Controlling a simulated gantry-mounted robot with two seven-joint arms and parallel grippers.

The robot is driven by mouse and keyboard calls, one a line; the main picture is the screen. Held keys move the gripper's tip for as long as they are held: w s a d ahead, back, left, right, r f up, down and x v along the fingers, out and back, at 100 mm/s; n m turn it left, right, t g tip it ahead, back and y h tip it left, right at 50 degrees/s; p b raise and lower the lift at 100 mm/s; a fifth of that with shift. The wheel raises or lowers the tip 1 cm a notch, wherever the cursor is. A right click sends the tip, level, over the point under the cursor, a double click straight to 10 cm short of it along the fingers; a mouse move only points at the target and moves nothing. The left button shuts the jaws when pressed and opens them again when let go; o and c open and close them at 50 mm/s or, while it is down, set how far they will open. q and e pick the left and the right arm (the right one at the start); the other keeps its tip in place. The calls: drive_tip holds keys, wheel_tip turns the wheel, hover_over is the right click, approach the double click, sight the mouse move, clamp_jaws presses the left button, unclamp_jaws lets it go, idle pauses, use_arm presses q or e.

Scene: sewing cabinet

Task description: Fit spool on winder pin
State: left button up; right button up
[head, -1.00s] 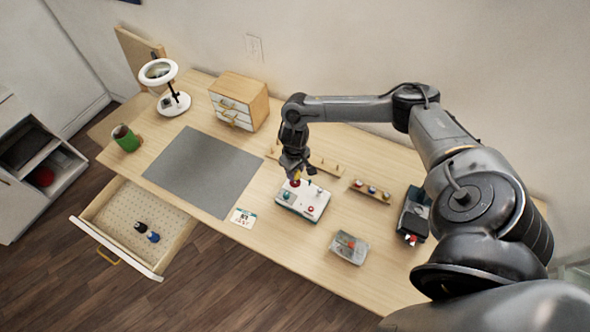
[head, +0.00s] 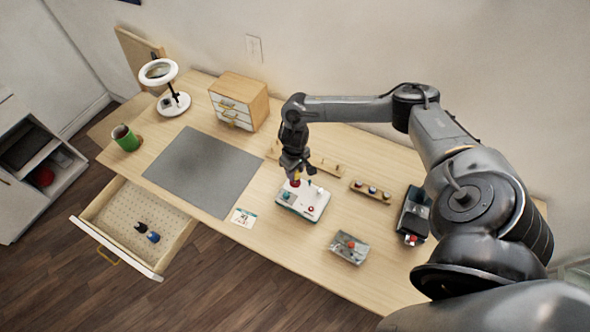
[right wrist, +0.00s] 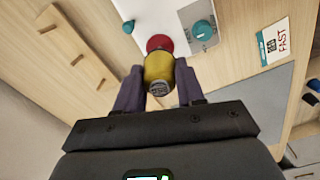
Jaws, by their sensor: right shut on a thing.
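In the right wrist view, the gripper (right wrist: 160,84) is shut on a yellow spool (right wrist: 158,68), one finger on each side. A round red part (right wrist: 159,43) shows just past the spool's far end; it also shows under the gripper in the head view (head: 295,183). I cannot tell whether spool and red part touch, and the winder pin is hidden. A teal knob (right wrist: 202,30) sits on the winder. My left gripper is not in view.
A peg rack (head: 326,166) stands behind the winder. A small spool strip (head: 370,192), a clear box (head: 348,248) and a dark machine (head: 413,216) lie to the right. A card (head: 243,217) and grey mat (head: 204,170) lie left. The drawer (head: 115,215) is open.

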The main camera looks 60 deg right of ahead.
drive_tip(key=shift+f+p, duration=0.1)
drive_tip(key=shift+p, duration=0.2)
drive_tip(key=shift+f, duration=0.1)
idle(0.8)
drive_tip(key=shift+f+p, duration=0.2)
drive_tip(key=shift+p, duration=0.25)
idle(0.8)
drive_tip(key=shift+f+p, duration=0.15)
drive_tip(key=shift+p, duration=0.2)
idle(0.4)
drive_tip(key=shift+f+p, duration=0.25)
drive_tip(key=shift+p, duration=0.15)
idle(0.6)
idle(0.5)
drive_tip(key=shift+f, duration=0.4)
